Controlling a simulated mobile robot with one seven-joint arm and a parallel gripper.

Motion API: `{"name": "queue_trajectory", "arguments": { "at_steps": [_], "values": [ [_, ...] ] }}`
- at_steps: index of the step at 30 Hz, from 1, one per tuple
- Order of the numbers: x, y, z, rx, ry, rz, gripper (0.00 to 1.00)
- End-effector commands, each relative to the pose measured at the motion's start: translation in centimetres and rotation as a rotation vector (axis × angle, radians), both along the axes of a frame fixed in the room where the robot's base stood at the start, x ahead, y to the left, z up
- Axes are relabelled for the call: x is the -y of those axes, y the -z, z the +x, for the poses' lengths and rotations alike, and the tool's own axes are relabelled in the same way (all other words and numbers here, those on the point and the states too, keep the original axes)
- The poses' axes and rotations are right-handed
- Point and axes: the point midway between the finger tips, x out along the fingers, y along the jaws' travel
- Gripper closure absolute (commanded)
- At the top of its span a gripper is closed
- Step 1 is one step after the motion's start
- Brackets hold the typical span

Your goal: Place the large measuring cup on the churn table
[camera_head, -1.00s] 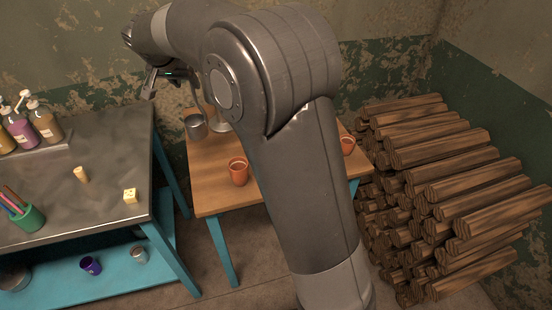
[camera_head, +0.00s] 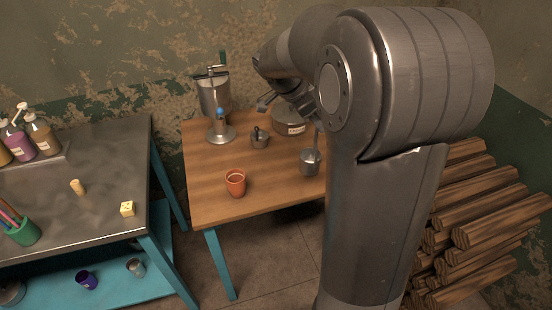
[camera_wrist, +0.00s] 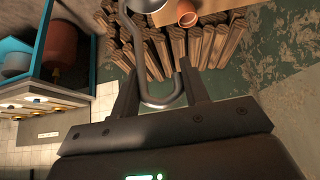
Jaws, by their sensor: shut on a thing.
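The large measuring cup (camera_head: 309,164) is a grey metal cup with a long upright handle. It appears at the right part of the wooden churn table (camera_head: 208,205); I cannot tell whether it touches the top. In the wrist view the hooked end of its handle (camera_wrist: 160,101) is between the fingers of my gripper (camera_wrist: 160,82), which is shut on it. Part of the cup (camera_wrist: 146,4) shows at the top edge there. In the head view my arm hides most of the gripper and the upper handle. The metal churn (camera_head: 214,97) stands at the table's back left.
An orange cup (camera_head: 236,184) stands near the table's front. A small dark metal pot (camera_head: 260,139) and a labelled metal vessel (camera_head: 289,121) stand behind. Stacked logs (camera_head: 485,220) lie right; a metal-topped table (camera_head: 95,165) stands left.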

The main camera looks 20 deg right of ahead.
Motion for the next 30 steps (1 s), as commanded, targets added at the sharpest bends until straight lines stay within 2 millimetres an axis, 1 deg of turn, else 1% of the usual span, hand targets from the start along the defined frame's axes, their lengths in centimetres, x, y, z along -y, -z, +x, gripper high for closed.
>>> {"name": "queue_trajectory", "arguments": {
  "at_steps": [6, 9, 13, 16, 20, 23, 27, 30],
  "values": [
    [-4.1, 3.1, 3.1, -0.004, -0.006, 0.002, 0.95],
    [-5.8, 4.4, 4.4, -0.003, -0.006, 0.001, 0.95],
    [-7.5, 5.6, 5.7, -0.002, -0.005, 0.001, 0.95],
    [-8.2, 6.1, 6.2, 0.000, -0.004, 0.001, 0.95],
    [-8.4, 6.7, 6.4, -0.001, -0.004, 0.001, 0.95],
    [-8.4, 7.9, 6.4, -0.002, -0.003, 0.000, 0.95],
    [-8.3, 10.0, 6.4, -0.003, -0.003, 0.000, 0.95],
    [-8.4, 10.3, 6.4, 0.002, -0.004, 0.001, 0.95]
  ]
}}
